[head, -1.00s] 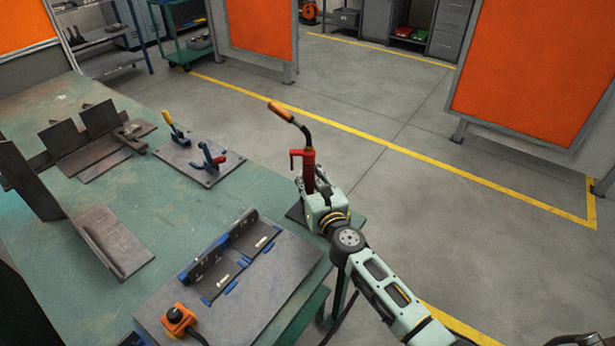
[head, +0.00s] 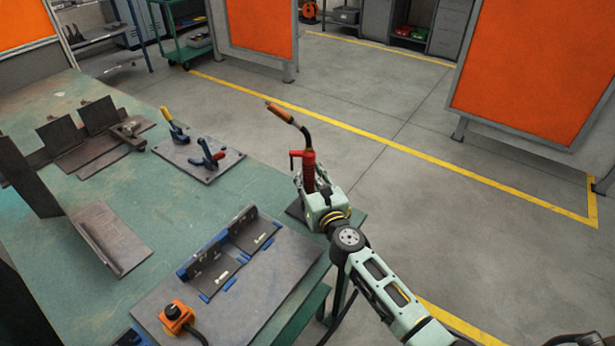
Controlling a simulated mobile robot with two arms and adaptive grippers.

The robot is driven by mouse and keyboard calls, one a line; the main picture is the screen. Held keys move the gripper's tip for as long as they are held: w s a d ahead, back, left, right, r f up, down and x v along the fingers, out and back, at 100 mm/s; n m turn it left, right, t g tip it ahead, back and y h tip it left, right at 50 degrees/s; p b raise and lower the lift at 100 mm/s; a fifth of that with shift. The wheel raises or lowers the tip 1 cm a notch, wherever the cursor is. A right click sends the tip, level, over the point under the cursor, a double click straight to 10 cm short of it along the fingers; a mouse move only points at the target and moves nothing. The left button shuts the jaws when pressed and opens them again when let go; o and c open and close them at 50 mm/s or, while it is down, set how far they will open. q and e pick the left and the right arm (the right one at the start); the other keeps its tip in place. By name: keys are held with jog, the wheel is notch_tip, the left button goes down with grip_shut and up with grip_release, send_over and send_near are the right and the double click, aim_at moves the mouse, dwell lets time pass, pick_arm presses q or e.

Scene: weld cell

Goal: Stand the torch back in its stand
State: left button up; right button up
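The torch (head: 308,158) has a red handle, a dark bent neck and an orange-brown tip. It is upright, tip pointing up and left, at the right edge of the green table. My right gripper (head: 310,188) is around the lower part of the red handle, with fingers on both sides, and looks shut on it. A dark flat plate (head: 295,212), perhaps the stand's base, shows just left of the gripper. The rest of the stand is hidden behind the gripper, so I cannot tell whether the torch sits in it. My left gripper is not in view.
On the green table (head: 190,215) are a plate with toggle clamps (head: 200,160), dark steel angle pieces (head: 110,238), a fixture plate with blue-edged brackets (head: 230,258) and an orange switch box (head: 176,316). Open floor and orange screens (head: 540,70) lie beyond the table.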

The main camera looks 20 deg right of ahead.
jog(key=o, duration=0.4)
jog(key=shift+s+f, duration=0.1)
jog(key=shift+f, duration=0.1)
jog(key=s, duration=1.2)
jog(key=shift+d+r, duration=0.25)
jog(key=shift+d, duration=0.05)
